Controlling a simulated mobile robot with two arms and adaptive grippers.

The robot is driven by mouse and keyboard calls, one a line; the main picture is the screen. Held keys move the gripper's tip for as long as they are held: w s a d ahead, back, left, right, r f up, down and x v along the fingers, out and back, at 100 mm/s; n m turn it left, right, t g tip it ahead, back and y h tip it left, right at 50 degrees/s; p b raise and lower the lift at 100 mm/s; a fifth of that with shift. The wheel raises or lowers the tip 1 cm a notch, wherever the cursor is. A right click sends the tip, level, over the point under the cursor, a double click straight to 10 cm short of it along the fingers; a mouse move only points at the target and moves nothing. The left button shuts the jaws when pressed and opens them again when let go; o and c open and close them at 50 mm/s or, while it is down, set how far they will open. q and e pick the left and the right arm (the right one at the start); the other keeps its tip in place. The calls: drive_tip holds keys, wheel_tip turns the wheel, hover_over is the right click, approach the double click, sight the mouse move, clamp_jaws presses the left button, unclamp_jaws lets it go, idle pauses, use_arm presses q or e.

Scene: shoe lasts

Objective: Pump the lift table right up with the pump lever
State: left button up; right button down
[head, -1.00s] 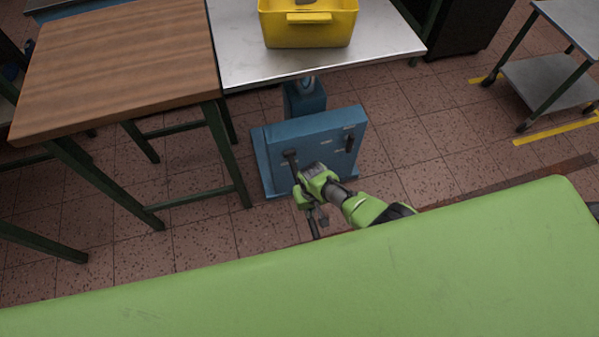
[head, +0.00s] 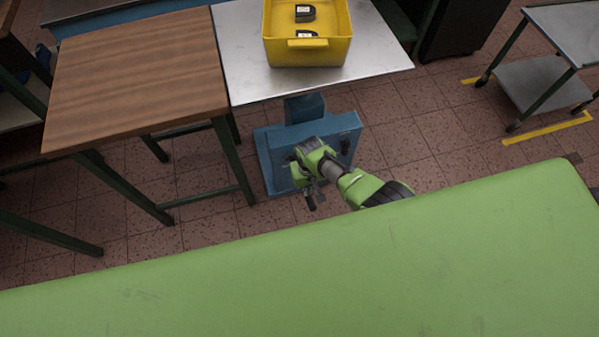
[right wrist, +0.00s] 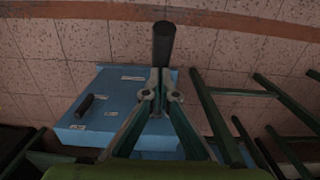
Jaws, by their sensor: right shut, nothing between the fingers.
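The pump lever's dark grip (head: 311,203) shows just below my right gripper (head: 306,188). In the right wrist view the lever's black grip (right wrist: 163,45) stands out beyond the fingertips (right wrist: 160,92). My right gripper is shut with nothing between its fingers, close to the lever; whether they touch is unclear. The rest of the lever is mostly hidden. My left gripper is not in view.
A yellow crate (head: 305,52) with dark items stands on the metal top. A wooden table (head: 140,75) stands close on the left, and a trolley (head: 545,82) on the right. Another dark handle (right wrist: 91,104) sits on the blue base. Tiled floor right of the base is clear.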

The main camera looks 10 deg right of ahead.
drive_tip(key=shift+s+f, duration=0.1)
drive_tip(key=shift+f, duration=0.15)
wheel_tip(320, 180, down, 5)
drive_tip(key=b, duration=0.5)
drive_tip(key=shift+s, duration=0.15)
drive_tip(key=shift+d, duration=0.1)
wheel_tip(320, 180, up, 6)
drive_tip(key=p, duration=0.5)
drive_tip(key=shift+f+p, duration=0.15)
drive_tip(key=shift+p, duration=0.15)
drive_tip(key=shift+w+f, duration=0.15)
drive_tip(key=shift+w, duration=0.05)
